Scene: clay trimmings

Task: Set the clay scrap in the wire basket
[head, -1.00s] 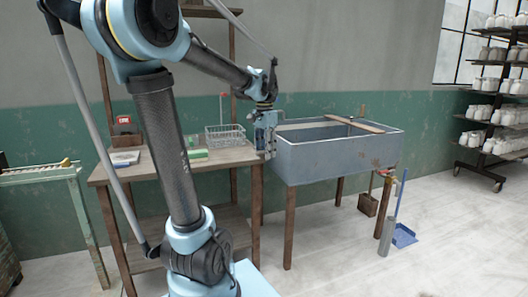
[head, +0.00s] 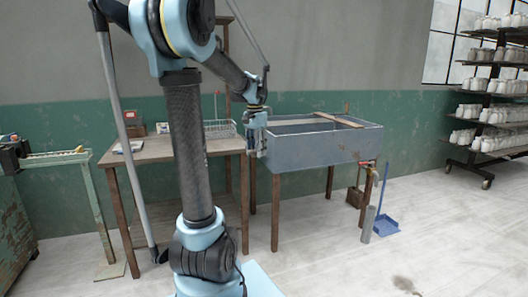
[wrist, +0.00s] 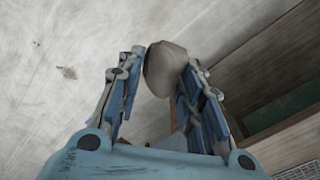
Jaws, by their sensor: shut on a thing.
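The clay scrap (wrist: 168,68) is a rounded, grey-beige lump in the wrist view. My gripper (wrist: 160,75) is shut on it, with a finger on each side. In the head view my gripper (head: 256,145) hangs pointing down between the wooden table's right end and the sink. The scrap is too small to make out there. The wire basket (head: 220,129) stands at the back right of the table, just left of my gripper and partly hidden by my arm. A bit of wire mesh (wrist: 302,165) shows at the lower right of the wrist view.
The wooden table (head: 150,153) also carries a red-labelled box (head: 131,117) and a flat pale item (head: 128,147). A grey sink (head: 315,152) stands close on the right, with a blue dustpan (head: 386,226) on the floor.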

